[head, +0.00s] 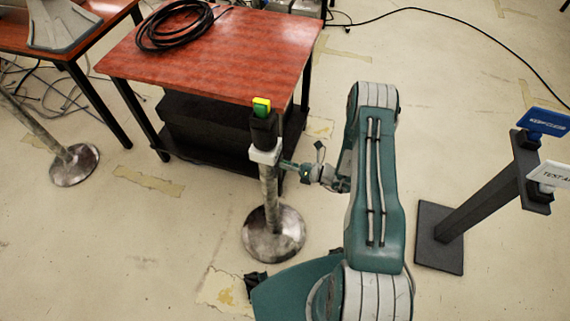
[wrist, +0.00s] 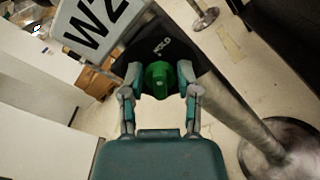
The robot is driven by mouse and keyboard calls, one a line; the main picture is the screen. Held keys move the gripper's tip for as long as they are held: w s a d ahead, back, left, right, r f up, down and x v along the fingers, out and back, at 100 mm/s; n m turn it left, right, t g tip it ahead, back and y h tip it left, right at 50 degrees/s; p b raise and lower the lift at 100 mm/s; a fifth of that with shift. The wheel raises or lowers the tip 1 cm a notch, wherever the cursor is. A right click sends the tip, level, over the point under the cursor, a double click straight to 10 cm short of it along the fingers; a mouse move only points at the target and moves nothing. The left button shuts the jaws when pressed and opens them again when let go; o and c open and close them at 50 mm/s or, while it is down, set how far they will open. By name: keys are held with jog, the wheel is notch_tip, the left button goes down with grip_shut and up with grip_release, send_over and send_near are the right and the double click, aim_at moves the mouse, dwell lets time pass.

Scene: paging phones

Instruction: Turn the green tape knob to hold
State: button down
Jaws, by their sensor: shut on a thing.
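The green tape knob (wrist: 158,78) sits on a dark round face with a white "HOLD" label (wrist: 163,45) just above it in the wrist view. My gripper (wrist: 160,82) is shut on the knob, one finger on each side. I cannot tell which way the knob points. In the head view my gripper (head: 300,168) reaches in from the right against the post unit (head: 263,132), below its yellow and green top.
The unit stands on a metal post with a round base (head: 273,236). A white "W2" sign (wrist: 88,28) is close by in the wrist view. A red-brown table (head: 215,65) with coiled cable is behind. A dark stand (head: 470,208) with signs is at right.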

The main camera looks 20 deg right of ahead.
jog(key=shift+w+d+m, duration=0.15)
jog(key=shift+w+m, duration=0.05)
jog(key=shift+m, duration=0.2)
jog(key=c, duration=0.7)
grip_release()
jog(key=v, duration=1.2)
jog(key=shift+f, duration=0.1)
